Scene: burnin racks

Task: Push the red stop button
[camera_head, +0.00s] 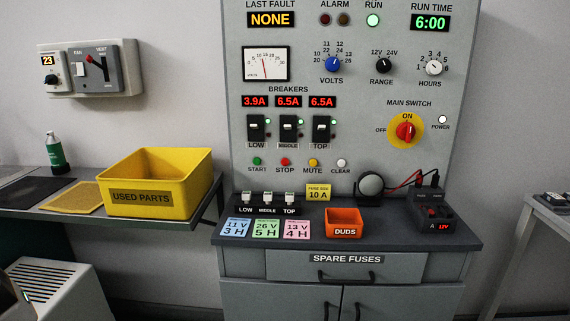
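The red stop button (285,162) is a small round button on the grey control panel (385,82), above the label STOP. It sits in a row between the green start button (257,161) on its left and the yellow mute button (313,162) on its right. A white clear button (341,163) is at the row's right end. Nothing covers the stop button. The green run lamp (373,20) at the top is lit and the run time display (430,22) reads 6:00. My gripper is not in view.
Below the buttons, a dark bench top (400,238) holds a fuse stand (267,211), coloured cards (266,229), an orange duds box (344,223) and a black meter (431,210) with leads. A yellow used parts bin (154,198) stands left. The main switch (406,131) is right of the breakers.

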